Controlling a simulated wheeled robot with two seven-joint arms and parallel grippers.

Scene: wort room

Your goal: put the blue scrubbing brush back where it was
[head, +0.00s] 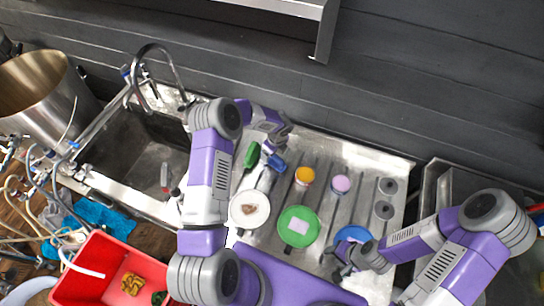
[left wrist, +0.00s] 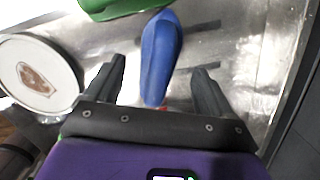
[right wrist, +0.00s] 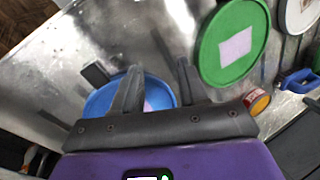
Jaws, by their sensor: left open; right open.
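The blue scrubbing brush (head: 277,162) lies on the ribbed metal drainboard, close to a green brush (head: 252,155). In the left wrist view the blue brush (left wrist: 160,55) lies lengthwise between the fingers of my left gripper (left wrist: 160,80), which is open; the fingers appear clear of it on both sides. In the head view my left gripper (head: 279,143) is partly hidden by its own arm links. My right gripper (head: 343,268) is open over the blue round lid (head: 352,234). The right wrist view shows the lid (right wrist: 97,103) behind its fingers.
A white lid (head: 250,222), a green lid (head: 299,240), an orange-topped tub (head: 304,174) and a pink-topped tub (head: 341,183) stand on the drainboard. A sink (head: 135,150) with a tap is left. A red crate (head: 85,290) is front left. A metal shelf (head: 290,8) overhangs the back.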

